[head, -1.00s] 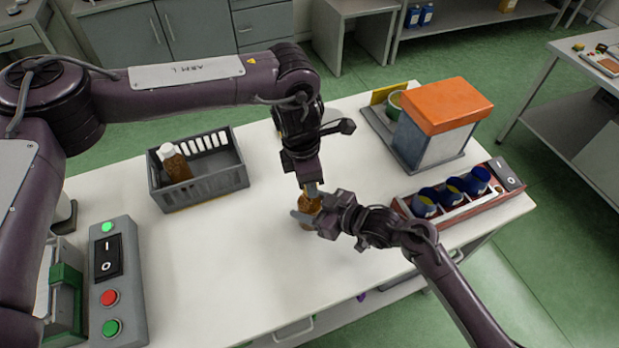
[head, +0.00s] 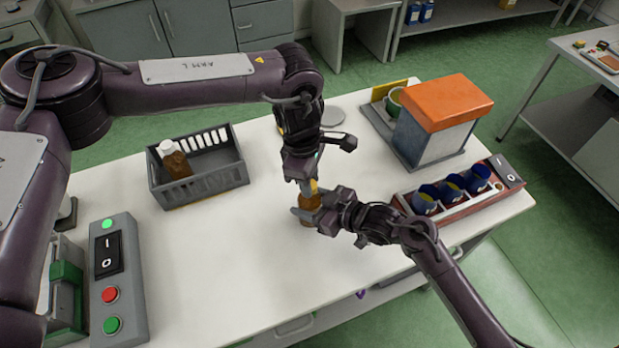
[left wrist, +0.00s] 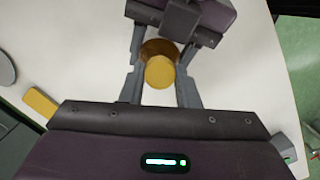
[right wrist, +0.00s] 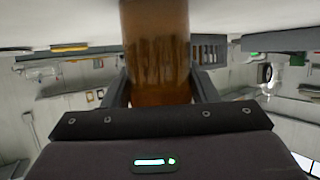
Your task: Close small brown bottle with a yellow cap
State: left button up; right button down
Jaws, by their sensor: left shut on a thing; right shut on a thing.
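The small brown bottle (head: 309,203) stands upright on the white table, below my left gripper (head: 312,187). My right gripper (head: 308,212) is shut around the bottle's body from the right. The brown glass also fills the middle of the right wrist view (right wrist: 158,60). My left gripper points down and is shut on the yellow cap (left wrist: 160,72), which lies over the bottle (left wrist: 158,47) in the left wrist view. The cap (head: 314,185) shows at the bottle's top in the head view. The fingers hide the join, so I cannot tell how far it is seated.
A grey crate (head: 240,178) at the left holds a brown bottle with a white cap (head: 174,160). A button box (head: 127,290) stands at the front left. An orange-topped box (head: 447,100) and a red rack (head: 452,214) with blue cups are at the right. The table's front middle is clear.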

pick_arm(q)
jog(key=m, duration=0.4)
jog(key=shift+m+y, duration=0.3)
jog(key=shift+m, duration=0.1)
jog(key=m, duration=0.4)
jog(key=shift+d, duration=0.3)
jog(key=shift+a+m+g, duration=0.15)
jog(key=shift+m+g, duration=0.25)
jog(key=shift+m, duration=0.7)
jog(key=shift+a, duration=0.1)
jog(key=o, duration=0.9)
jog(key=shift+r, duration=2.3)
jog(key=shift+c, duration=0.2)
